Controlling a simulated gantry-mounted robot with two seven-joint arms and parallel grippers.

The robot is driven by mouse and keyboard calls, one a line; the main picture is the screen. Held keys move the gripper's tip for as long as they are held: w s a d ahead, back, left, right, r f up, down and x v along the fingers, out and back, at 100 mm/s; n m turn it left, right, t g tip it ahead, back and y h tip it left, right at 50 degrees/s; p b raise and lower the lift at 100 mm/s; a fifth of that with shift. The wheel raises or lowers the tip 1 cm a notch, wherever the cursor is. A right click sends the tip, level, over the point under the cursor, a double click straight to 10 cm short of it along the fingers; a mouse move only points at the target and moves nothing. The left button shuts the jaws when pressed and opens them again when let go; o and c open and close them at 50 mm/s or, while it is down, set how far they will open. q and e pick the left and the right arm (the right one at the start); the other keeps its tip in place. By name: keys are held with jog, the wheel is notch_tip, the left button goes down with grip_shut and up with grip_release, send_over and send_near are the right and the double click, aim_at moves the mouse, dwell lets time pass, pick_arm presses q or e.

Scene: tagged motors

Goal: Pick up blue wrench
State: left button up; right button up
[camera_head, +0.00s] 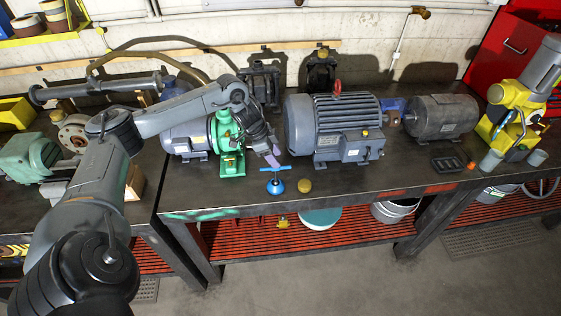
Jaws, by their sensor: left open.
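The blue wrench (275,169) looks like a T-shaped handle standing upright over a round blue base (275,187) near the bench's front edge. My left arm reaches in from the left, and my left gripper (272,158) is just above and behind the handle, pointing down. It is open, with nothing visible between its fingers. I cannot tell whether the fingertips touch the handle. My right gripper is out of view.
A green pump (229,150) stands left of the wrench, and a large grey motor (336,125) stands to its right. A small brass-coloured disc (305,185) lies beside the blue base. A dark motor (441,116) and a yellow machine (512,100) stand farther right.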

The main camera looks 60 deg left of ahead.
aim_at(277, 170)
pick_arm(q)
jog(key=shift+s+a+r+n, duration=0.2)
jog(key=shift+s+a+n, duration=0.3)
jog(key=shift+a, duration=0.2)
jog(key=shift+s+a+f+n, duration=0.1)
jog(key=shift+s+a+n, duration=0.1)
jog(key=shift+n, duration=0.1)
jog(key=x, duration=0.4)
jog(key=shift+w+a+f, duration=0.1)
jog(key=shift+w+f, duration=0.05)
jog(key=shift+f, duration=0.15)
jog(key=shift+w+f+p, duration=0.1)
jog(key=shift+w+f, duration=0.1)
jog(key=shift+f, duration=0.7)
jog(key=shift+w+f+p, duration=0.15)
jog(key=shift+w+f, duration=0.1)
jog(key=shift+f, duration=0.65)
jog(key=shift+w+f+p, duration=0.1)
jog(key=shift+w+f, duration=0.1)
jog(key=shift+f, duration=0.7)
grip_shut()
